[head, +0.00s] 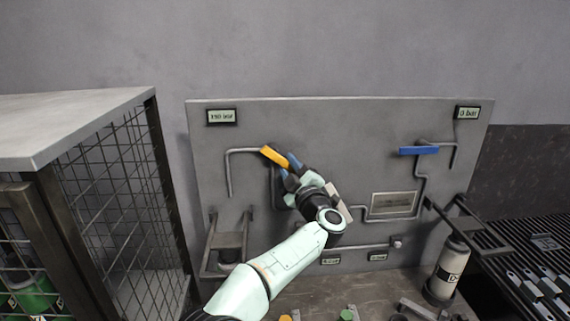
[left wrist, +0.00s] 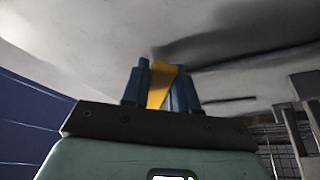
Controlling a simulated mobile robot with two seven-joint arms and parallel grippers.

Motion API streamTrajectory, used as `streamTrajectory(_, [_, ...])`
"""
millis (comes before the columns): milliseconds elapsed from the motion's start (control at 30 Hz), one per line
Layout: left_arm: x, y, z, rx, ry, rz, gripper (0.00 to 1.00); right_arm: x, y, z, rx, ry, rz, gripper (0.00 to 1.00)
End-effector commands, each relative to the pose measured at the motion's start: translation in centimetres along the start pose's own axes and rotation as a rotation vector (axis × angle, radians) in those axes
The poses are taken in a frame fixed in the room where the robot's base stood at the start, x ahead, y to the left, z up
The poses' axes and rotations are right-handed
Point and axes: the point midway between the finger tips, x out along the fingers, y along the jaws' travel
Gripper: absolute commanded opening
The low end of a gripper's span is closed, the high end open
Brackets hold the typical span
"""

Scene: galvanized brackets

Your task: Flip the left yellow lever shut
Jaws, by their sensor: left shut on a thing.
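The left yellow lever (head: 274,156) is on the left part of a grey wall panel (head: 330,120), at the end of a bent pipe. It tilts down to the right in the head view. My left gripper (head: 288,166) is shut on the lever's right end. In the left wrist view the yellow lever (left wrist: 160,88) shows between the blue fingers of my left gripper (left wrist: 161,90). The fingers hide the lever's right end. My right gripper is in neither view.
A blue lever (head: 418,151) lies level on the panel's right. A mesh cage (head: 118,180) stands at left. A grey cylinder (head: 448,272) and a dark rack (head: 520,262) stand at right. Small displays (head: 221,117) sit in the panel's upper corners.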

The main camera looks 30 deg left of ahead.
Motion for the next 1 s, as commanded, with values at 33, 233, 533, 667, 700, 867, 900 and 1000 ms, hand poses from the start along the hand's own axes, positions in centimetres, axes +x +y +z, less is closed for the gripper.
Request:
streamTrajectory(33, [0.1,0.7,-0.2,-0.045,0.001,-0.018,0.0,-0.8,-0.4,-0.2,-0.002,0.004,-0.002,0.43])
streamTrajectory(233, [0.2,1.8,-0.3,-0.221,0.0,-0.09,0.0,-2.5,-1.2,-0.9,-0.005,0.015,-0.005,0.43])
streamTrajectory(533, [0.4,2.8,-0.8,-0.448,0.0,-0.184,0.0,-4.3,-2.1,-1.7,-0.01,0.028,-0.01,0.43])
streamTrajectory(667, [0.5,3.1,-1.1,-0.52,0.001,-0.215,0.0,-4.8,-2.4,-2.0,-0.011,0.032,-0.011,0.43])
streamTrajectory(700, [0.5,3.2,-1.1,-0.538,0.001,-0.222,0.0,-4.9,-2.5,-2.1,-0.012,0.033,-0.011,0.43])
streamTrajectory(867, [0.6,3.3,-1.3,-0.595,0.0,-0.246,0.0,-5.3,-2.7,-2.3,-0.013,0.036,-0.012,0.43])
streamTrajectory(900, [0.6,3.4,-1.4,-0.605,0.001,-0.25,0.0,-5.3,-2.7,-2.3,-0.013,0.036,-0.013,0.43])
streamTrajectory(1000, [0.6,3.4,-1.4,-0.621,0.001,-0.257,0.0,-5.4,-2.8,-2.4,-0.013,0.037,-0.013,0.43])
